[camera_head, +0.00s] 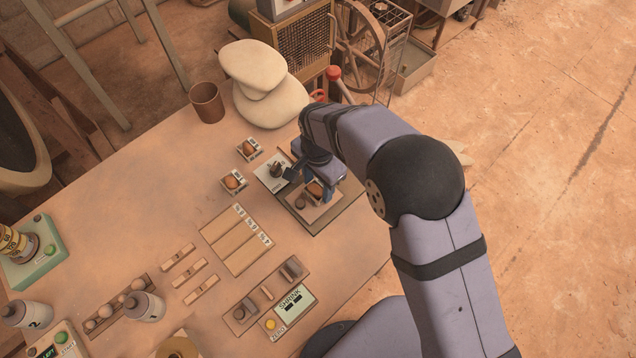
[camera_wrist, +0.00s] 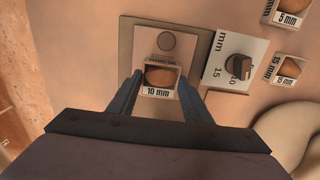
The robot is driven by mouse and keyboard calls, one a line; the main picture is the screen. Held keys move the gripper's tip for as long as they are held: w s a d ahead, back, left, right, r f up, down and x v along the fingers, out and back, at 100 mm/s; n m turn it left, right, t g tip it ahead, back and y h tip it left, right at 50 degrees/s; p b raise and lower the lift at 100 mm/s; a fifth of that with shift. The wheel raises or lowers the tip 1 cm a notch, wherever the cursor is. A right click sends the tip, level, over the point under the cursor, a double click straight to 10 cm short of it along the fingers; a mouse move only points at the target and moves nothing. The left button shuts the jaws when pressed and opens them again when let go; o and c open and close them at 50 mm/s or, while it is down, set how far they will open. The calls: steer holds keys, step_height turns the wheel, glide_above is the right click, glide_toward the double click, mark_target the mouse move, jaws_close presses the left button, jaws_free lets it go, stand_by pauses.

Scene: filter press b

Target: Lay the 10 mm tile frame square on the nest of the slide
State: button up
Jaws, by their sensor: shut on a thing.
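The 10 mm tile frame (camera_wrist: 160,91) is a small pale frame with a brown centre and a "10 mm" label. My gripper (camera_wrist: 160,88) is shut on it, one finger on each side. It also shows under my gripper in the head view (camera_head: 315,190). The frame is over the light plate of the slide (camera_wrist: 146,45), looking roughly square to its edges. A round grey disc (camera_wrist: 166,41) is on the plate just beyond the frame. The nest is hidden under the frame; I cannot tell whether the frame touches it.
A dial plate (camera_wrist: 216,72) with a dark knob stands close beside the slide. Two other frames, 5 mm (camera_wrist: 290,17) and 15 mm (camera_wrist: 286,82), lie beyond it. White sacks (camera_head: 265,85) and a brown cup (camera_head: 207,103) stand behind. Flat trays (camera_head: 236,238) lie left of the slide.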

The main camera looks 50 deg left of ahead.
steer(key=shift+f, duration=0.15)
steer(key=o, duration=1.3)
steer(key=shift+r+b, duration=1.2)
steer(key=shift+r, duration=2.5)
